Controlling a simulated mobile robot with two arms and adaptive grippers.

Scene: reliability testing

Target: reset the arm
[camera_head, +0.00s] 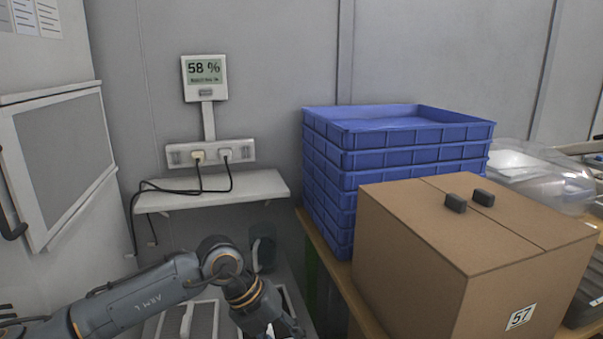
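My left arm (155,298) comes in from the lower left, grey with orange-brown joint bands. It bends at an elbow-like joint and points down to the bottom edge. My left gripper (288,327) is at the bottom edge, mostly cut off, so its fingers cannot be made out. It is below the wall shelf and left of the cardboard box, with no object visibly held. My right arm and gripper are not recognisable in this view.
A cardboard box (440,255) marked 57 bears two small dark blocks (470,200). Stacked blue crates (325,180) stand behind it. A wall shelf (215,193) lies under plugged-in cables and a display (205,78) reading 58 %. A clear-domed object (540,175) is at right.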

